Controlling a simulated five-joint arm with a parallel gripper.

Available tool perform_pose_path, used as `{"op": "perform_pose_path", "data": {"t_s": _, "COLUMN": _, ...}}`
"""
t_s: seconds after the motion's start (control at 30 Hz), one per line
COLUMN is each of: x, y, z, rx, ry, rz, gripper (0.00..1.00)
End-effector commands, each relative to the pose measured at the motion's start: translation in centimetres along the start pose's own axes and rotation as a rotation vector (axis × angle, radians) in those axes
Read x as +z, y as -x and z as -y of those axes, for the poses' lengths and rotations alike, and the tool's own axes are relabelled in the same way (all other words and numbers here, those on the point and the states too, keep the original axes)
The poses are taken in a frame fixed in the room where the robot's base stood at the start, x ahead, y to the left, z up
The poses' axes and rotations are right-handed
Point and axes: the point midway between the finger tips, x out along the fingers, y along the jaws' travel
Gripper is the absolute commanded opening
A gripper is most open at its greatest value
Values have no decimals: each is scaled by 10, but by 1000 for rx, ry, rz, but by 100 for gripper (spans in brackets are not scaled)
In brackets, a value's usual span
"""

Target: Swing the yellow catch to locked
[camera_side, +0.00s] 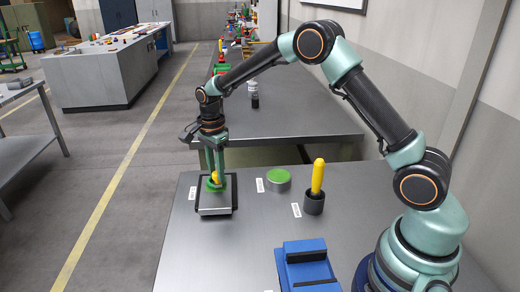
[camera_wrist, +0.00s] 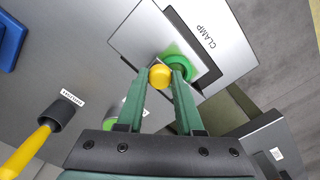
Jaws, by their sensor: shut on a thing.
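The yellow catch shows as a round yellow knob (camera_wrist: 160,75) between my fingertips in the wrist view; it also shows in the side view (camera_side: 215,178). It stands at a green round part (camera_wrist: 179,65) on the clamp, a flat grey block (camera_side: 214,203) on a dark base near the table's left edge. My gripper (camera_side: 214,172) points down over the clamp, its green fingers closed on the knob, as the wrist view (camera_wrist: 161,74) also shows. The lower part of the catch is hidden, and I cannot tell its locked or unlocked position.
Right of the clamp stand a green-topped round button (camera_side: 278,179) and a dark cup (camera_side: 314,204) holding a yellow handle (camera_side: 318,175). A blue block (camera_side: 306,262) sits near the front. Grey tabletop (camera_side: 255,225) between them is clear.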

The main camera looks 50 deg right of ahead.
Motion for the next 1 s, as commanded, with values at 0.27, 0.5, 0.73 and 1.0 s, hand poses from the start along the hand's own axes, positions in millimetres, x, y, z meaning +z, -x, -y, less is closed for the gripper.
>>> {"op": "perform_pose_path", "data": {"t_s": 0.27, "x": 6, "y": 3, "z": 6, "rx": -4, "ry": -91, "rz": 1, "gripper": 0}}
{"op": "perform_pose_path", "data": {"t_s": 0.5, "x": 7, "y": 3, "z": 8, "rx": -6, "ry": -112, "rz": 1, "gripper": 0}}
{"op": "perform_pose_path", "data": {"t_s": 0.73, "x": 7, "y": 3, "z": 8, "rx": -8, "ry": -111, "rz": 1, "gripper": 0}}
{"op": "perform_pose_path", "data": {"t_s": 1.0, "x": 7, "y": 2, "z": 7, "rx": -4, "ry": -109, "rz": 1, "gripper": 66}}
